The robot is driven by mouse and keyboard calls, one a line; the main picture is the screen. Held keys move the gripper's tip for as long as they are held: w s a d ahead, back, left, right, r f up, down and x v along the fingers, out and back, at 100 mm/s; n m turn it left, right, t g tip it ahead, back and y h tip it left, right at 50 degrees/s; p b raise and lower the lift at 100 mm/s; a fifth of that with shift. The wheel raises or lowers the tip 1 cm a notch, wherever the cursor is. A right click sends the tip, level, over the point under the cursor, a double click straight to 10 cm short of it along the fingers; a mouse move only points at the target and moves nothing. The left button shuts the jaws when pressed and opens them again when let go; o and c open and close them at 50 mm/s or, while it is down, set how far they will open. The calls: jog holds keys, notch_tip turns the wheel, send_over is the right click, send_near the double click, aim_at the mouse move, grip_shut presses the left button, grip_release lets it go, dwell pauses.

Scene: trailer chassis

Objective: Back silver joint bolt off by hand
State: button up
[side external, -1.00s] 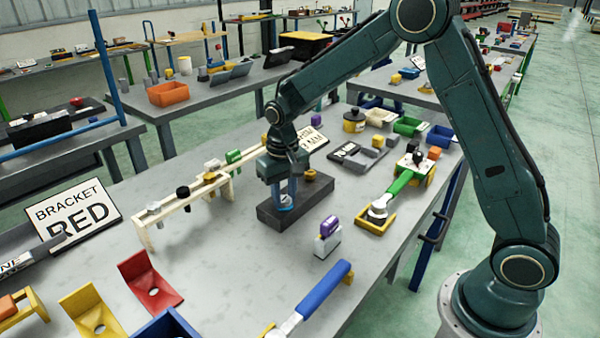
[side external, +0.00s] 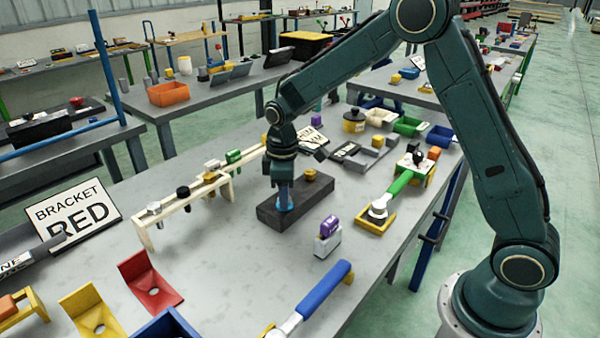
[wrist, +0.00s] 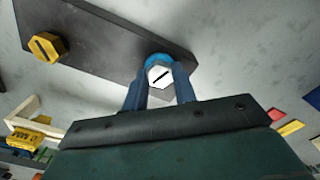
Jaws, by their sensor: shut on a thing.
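The silver joint bolt (wrist: 160,76) has a hex head with a dark line across it and sits on a blue ring (wrist: 157,59) on the dark block (side external: 264,212). My gripper (wrist: 161,84) points down over the left end of the block, its two blue fingers shut on the sides of the bolt head. In the side external view my gripper (side external: 284,206) hides most of the bolt. A yellow bolt (wrist: 46,46) with a similar dark line stands at the block's other end; it also shows in the side external view (side external: 310,174).
A wooden rack (side external: 192,203) holding several bolts stands to the left of the block. A purple-topped grey piece (side external: 328,239) stands just in front. A green-handled wrench (side external: 400,182) lies to the right. A blue-handled tool (side external: 322,290) lies near the front edge.

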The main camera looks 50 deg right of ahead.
jog(key=n, duration=0.7)
jog(key=shift+s+f, duration=0.15)
jog(key=shift+f, duration=0.05)
jog(key=n, duration=0.7)
dwell(0.3)
jog(key=o, duration=1)
jog(key=shift+r, duration=0.1)
